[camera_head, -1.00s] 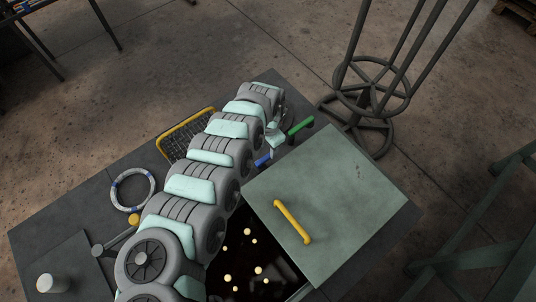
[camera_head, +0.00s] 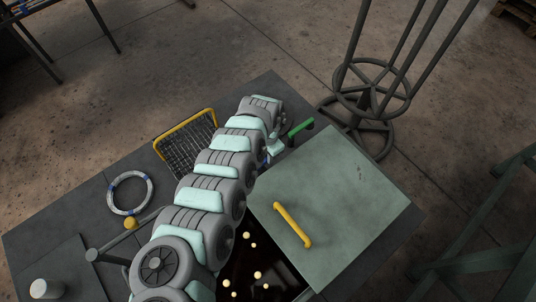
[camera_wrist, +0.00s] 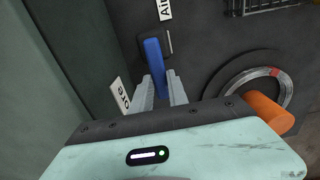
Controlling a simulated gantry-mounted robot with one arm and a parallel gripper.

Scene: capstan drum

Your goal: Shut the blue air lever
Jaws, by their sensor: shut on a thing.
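The blue air lever (camera_wrist: 153,54) stands out in the wrist view, below the "Air" label (camera_wrist: 165,9). My gripper (camera_wrist: 159,80) has one finger on each side of the lever's near end and is shut on it. In the head view my arm hides most of the lever, and only a small bit of blue shows beside my wrist. My gripper's fingers are hard to make out there.
A green handle (camera_head: 301,128) is close to my wrist. A pale green lid (camera_head: 345,195) with a yellow handle (camera_head: 292,225) lies to the right. A wire basket (camera_head: 185,143) and a ring (camera_head: 115,194) are on the left. An orange cylinder (camera_wrist: 268,114) shows in the wrist view.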

